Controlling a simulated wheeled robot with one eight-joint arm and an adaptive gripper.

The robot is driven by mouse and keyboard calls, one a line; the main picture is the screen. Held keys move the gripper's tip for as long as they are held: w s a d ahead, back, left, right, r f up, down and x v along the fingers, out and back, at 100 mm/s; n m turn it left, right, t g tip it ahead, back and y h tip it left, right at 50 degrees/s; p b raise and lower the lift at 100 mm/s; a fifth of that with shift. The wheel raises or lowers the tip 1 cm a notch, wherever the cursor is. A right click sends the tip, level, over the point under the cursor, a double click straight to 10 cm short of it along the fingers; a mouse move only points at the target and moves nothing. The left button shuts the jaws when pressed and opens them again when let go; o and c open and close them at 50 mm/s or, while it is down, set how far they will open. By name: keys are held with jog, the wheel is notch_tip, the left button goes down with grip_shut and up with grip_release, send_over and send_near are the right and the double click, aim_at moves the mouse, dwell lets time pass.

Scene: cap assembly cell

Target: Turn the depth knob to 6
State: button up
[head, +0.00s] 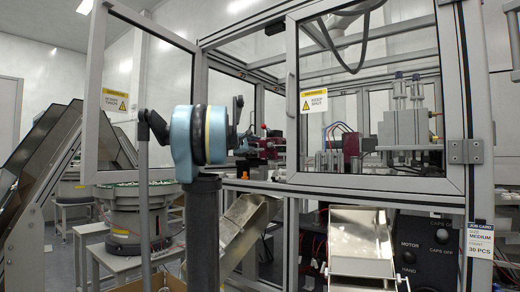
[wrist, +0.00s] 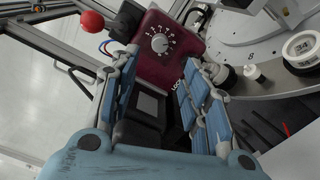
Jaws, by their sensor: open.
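The depth knob (wrist: 159,43) is a small pale round knob on the face of a dark red box (wrist: 183,29), with white marks around it. Its pointer is too small to read with certainty. My gripper (wrist: 162,65) is open, its blue-padded fingers apart on the left and right, with the knob ahead between and beyond the tips. It looks empty and apart from the knob. In the head view a dark red unit (head: 268,147) shows inside the cell, just right of my arm; the knob face cannot be made out there.
A red ball (wrist: 91,22) stands left of the box, with cables beside it. A round plate (wrist: 262,25) with white pucks (wrist: 299,47) lies to the right. In the head view, an open framed door (head: 98,85) and a glazed panel (head: 370,90) flank the opening.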

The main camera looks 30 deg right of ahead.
jog(key=shift+v, duration=1.45)
jog(key=n, duration=0.7)
send_near(268, 145)
jog(key=x, duration=0.8)
jog(key=shift+d, duration=0.3)
jog(key=shift+c, duration=0.3)
